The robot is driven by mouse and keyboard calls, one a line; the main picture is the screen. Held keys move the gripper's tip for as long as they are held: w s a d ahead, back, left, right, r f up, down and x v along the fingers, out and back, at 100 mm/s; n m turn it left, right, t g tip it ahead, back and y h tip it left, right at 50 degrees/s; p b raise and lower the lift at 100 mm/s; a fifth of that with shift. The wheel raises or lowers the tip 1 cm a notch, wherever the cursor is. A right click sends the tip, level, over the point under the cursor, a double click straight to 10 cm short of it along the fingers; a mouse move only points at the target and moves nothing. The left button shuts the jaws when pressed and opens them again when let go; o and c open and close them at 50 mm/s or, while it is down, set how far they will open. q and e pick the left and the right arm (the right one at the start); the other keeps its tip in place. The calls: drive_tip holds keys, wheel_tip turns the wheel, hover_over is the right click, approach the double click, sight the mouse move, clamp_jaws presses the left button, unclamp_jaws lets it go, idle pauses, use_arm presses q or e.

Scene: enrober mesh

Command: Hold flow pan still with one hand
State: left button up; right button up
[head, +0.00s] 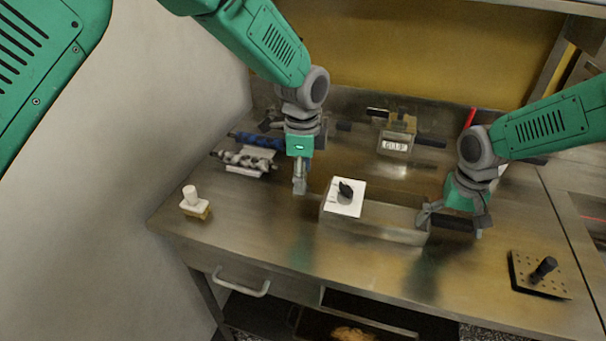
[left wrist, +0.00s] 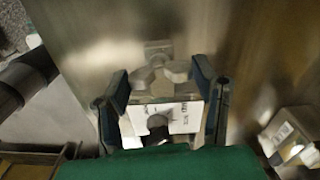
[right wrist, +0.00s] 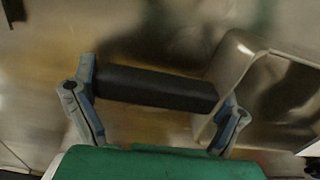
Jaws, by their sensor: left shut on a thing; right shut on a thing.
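The flow pan (head: 385,228), a long shiny metal trough, lies on the steel table. A black handle (right wrist: 155,88) extends from its end in the right wrist view. My right gripper (head: 455,220) is at the pan's right end, shut on this black handle; its fingers also show in the right wrist view (right wrist: 158,108). My left gripper (head: 299,188) points down just left of the pan. In the left wrist view its grey fingertips (left wrist: 160,73) are shut on a small grey metal piece (left wrist: 157,48), mostly hidden.
Blue and grey rollers (head: 247,160) lie at the back left. A white-topped block (head: 194,203) stands near the left edge. A labelled box (head: 397,141) stands at the back. A perforated black plate with a handle (head: 541,272) lies front right. The table front is clear.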

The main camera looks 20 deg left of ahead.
use_arm(q)
drive_tip(key=n, duration=0.4)
use_arm(e)
drive_tip(key=shift+s+f, duration=0.1)
use_arm(q)
drive_tip(key=n, duration=0.8)
drive_tip(key=shift+w, duration=0.1)
drive_tip(key=shift+n, duration=2.2)
drive_tip(key=o, duration=1.2)
wheel_tip(320, 180, up, 12)
